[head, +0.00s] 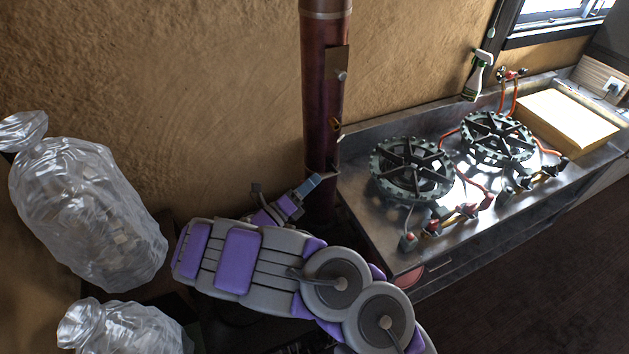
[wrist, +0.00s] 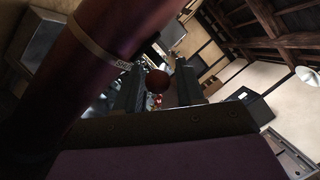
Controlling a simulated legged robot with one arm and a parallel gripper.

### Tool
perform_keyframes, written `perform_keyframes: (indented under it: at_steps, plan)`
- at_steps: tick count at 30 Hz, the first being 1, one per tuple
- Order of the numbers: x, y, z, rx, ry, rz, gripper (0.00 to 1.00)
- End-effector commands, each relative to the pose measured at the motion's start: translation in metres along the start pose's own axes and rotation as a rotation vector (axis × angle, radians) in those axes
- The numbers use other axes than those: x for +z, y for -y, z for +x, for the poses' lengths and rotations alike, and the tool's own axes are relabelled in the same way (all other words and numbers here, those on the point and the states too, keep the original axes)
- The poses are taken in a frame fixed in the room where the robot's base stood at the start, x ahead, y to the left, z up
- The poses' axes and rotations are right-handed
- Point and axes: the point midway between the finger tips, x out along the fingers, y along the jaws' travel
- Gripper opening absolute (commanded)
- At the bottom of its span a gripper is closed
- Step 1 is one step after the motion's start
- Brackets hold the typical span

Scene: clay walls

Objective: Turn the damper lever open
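A dark red metal stovepipe (head: 322,100) stands upright by the clay wall in the head view. A brown plate with a small pale knob (head: 341,75) is on its side. In the wrist view the pipe (wrist: 85,70) crosses the left side, with a pale labelled band around it. A dark red ball, perhaps the lever's knob (wrist: 157,81), shows between my two fingers, clear of both; its depth is uncertain. The lever's arm cannot be made out. My gripper (head: 284,194) is open, just left of the lower pipe, and also shows in the wrist view (wrist: 158,85).
Right of the pipe is a metal counter (head: 375,222) with two burners (head: 412,168) (head: 497,138), orange hoses, a spray bottle (head: 478,76) and a yellowish box (head: 567,120). Clear plastic bags (head: 90,210) stand at left. Open dark floor (head: 540,280) lies at lower right.

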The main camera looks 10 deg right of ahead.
Motion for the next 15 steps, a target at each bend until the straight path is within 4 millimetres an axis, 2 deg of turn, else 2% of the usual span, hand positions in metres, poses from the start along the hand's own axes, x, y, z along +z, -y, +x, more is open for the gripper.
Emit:
perform_keyframes:
  at_steps: [6,15]
  plan:
    - [0.0,0.0,0.019,-0.003,0.0,-0.001,0.38]
    - [0.0,0.0,0.021,-0.001,0.0,-0.001,0.38]
